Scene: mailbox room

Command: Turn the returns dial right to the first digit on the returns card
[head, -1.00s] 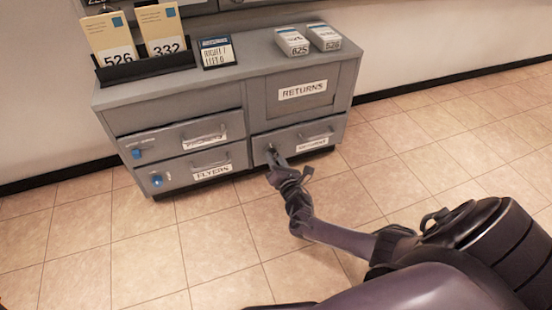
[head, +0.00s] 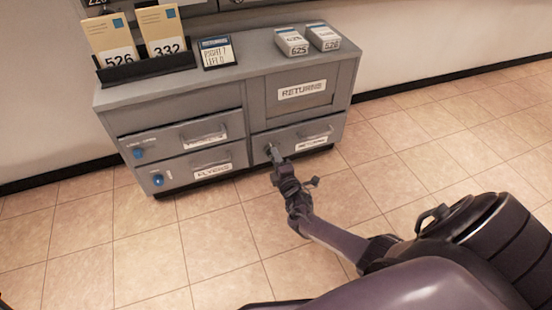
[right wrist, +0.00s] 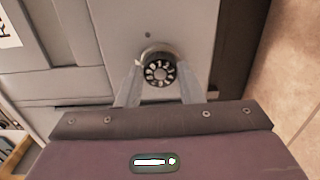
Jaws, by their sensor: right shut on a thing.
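The returns dial (right wrist: 159,72) is a round black knob with white digits, in the middle of the right wrist view. The digits are too small to read surely. My right gripper (head: 272,153) is at the left end of the returns drawer (head: 318,134); its fingers (right wrist: 158,85) lie on both sides of the dial and are shut on it. The fingers mostly hide the dial in the head view. The returns card (head: 217,53) is a small dark-framed card on the cabinet top; it seems to read "RIGHT 7, LEFT 0". My left gripper is not in view.
The grey cabinet (head: 180,97) stands against the wall. Two drawers at left have blue knobs (head: 157,180). A black holder (head: 148,66) with envelopes 526 and 332 and two small boxes (head: 291,42) stand on top. The tiled floor in front is clear.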

